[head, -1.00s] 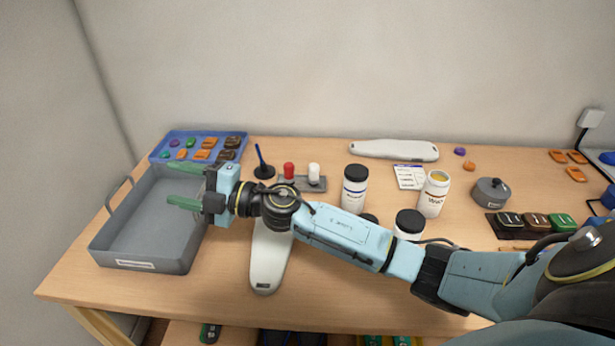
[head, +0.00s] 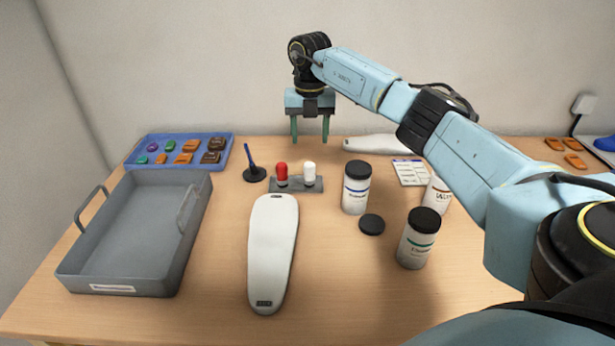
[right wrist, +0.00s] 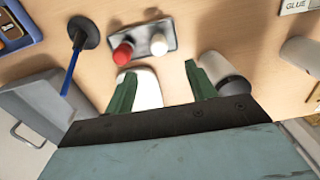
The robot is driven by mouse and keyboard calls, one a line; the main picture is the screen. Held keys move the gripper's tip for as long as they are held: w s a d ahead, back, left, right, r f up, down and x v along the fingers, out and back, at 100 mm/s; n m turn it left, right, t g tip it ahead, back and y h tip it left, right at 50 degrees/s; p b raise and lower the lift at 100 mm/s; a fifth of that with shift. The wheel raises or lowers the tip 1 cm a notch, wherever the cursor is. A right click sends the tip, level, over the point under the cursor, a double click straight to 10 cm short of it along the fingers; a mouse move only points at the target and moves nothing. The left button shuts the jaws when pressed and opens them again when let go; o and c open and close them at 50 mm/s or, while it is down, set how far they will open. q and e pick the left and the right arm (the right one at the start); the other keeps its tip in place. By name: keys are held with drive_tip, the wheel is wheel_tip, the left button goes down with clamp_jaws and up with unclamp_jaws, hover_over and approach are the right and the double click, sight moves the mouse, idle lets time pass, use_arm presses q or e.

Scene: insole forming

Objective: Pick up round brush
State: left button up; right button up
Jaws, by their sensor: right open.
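What looks like the round brush, a slim blue handle (head: 250,155) rising from a round black base (head: 255,175), stands on the table right of the blue tray. It leans slightly left. It also shows at the upper left of the right wrist view (right wrist: 72,70). My right gripper (head: 310,138) is raised near the back wall with its green fingers pointing down, spread and empty. It is to the right of the brush, apart from it. In the right wrist view the open fingers (right wrist: 160,72) face the table. My left gripper is not in view.
A grey holder (head: 309,187) with a red and a white knob stands beside the brush. A white insole form (head: 272,250) lies in front. The blue tray (head: 229,140) holds small pieces; the grey bin (head: 130,230) is empty. Jars (head: 356,187) stand to the right.

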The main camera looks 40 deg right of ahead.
sight(309, 164)
wheel_tip(309, 164, down, 6)
drive_tip(key=shift+f, duration=0.1)
wheel_tip(309, 164, down, 5)
drive_tip(key=shift+w+d+r+b, duration=0.1)
drive_tip(key=shift+w+r+b, duration=0.05)
drive_tip(key=shift+b, duration=0.45)
drive_tip(key=shift+f, duration=0.5)
drive_tip(key=shift+c, duration=0.7)
drive_tip(key=c, duration=0.9)
drive_tip(key=shift+c, duration=0.2)
wheel_tip(309, 164, up, 9)
drive_tip(key=shift+f+p, duration=0.1)
drive_tip(key=shift+p, duration=0.4)
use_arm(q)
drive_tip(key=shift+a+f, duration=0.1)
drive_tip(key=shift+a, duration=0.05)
use_arm(e)
drive_tip(key=shift+r, duration=0.65)
